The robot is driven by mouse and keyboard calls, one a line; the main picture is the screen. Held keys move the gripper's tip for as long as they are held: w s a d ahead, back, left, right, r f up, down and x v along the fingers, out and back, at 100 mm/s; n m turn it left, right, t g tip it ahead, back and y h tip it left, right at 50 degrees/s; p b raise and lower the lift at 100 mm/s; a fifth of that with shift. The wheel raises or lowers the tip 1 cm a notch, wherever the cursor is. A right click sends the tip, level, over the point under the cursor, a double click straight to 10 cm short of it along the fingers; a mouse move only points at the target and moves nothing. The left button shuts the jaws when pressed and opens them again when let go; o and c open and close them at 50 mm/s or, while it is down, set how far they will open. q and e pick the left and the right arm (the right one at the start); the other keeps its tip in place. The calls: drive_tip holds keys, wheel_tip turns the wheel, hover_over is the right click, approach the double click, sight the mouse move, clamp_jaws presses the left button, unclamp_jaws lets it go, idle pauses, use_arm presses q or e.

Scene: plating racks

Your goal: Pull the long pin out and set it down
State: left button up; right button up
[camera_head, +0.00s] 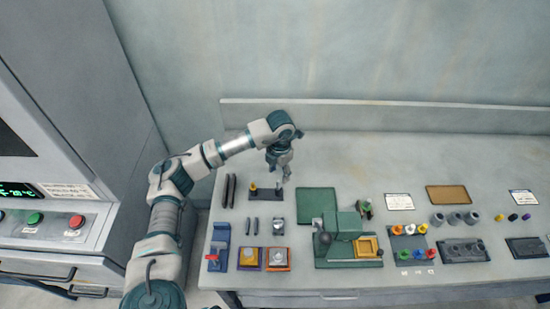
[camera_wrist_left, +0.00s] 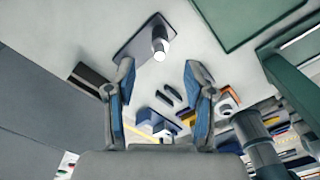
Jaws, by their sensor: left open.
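In the left wrist view the pin (camera_wrist_left: 160,43) shows as a shiny cylinder upright on the dark plate (camera_wrist_left: 136,42). My left gripper (camera_head: 283,175) is above the plate's right end; in the wrist view its two fingers (camera_wrist_left: 160,75) are spread, with the pin beyond their tips and nothing between them. My right gripper is not in view.
A green mat (camera_head: 316,203) and a green machine (camera_head: 345,240) are to the right. Two dark bars (camera_head: 229,190) lie to the left. Small fixtures, including a blue one (camera_head: 219,246), stand in front. Bare table lies behind the plate, before the back ledge (camera_head: 400,117).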

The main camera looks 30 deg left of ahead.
sight(279, 186)
use_arm(q)
drive_tip(key=f, duration=0.5)
drive_tip(key=shift+s+d+f, duration=0.1)
drive_tip(key=shift+d+f, duration=0.25)
drive_tip(key=shift+f, duration=0.05)
drive_tip(key=shift+a+f, duration=0.8)
drive_tip(key=shift+a, duration=0.1)
drive_tip(key=shift+d, duration=0.1)
drive_tip(key=shift+d+r, duration=0.1)
drive_tip(key=shift+d, duration=0.3)
drive_tip(key=c, duration=0.6)
drive_tip(key=shift+d, duration=0.2)
clamp_jaws()
drive_tip(key=shift+c, duration=1.6)
unclamp_jaws()
drive_tip(key=shift+r, duration=0.1)
clamp_jaws()
drive_tip(key=shift+a+n+p, duration=0.3)
drive_tip(key=shift+p, duration=0.05)
drive_tip(key=shift+r+n, duration=0.1)
drive_tip(key=shift+n, duration=0.5)
drive_tip(key=shift+r+n+p, duration=0.15)
drive_tip(key=shift+n+p, duration=0.45)
drive_tip(key=shift+n, duration=0.2)
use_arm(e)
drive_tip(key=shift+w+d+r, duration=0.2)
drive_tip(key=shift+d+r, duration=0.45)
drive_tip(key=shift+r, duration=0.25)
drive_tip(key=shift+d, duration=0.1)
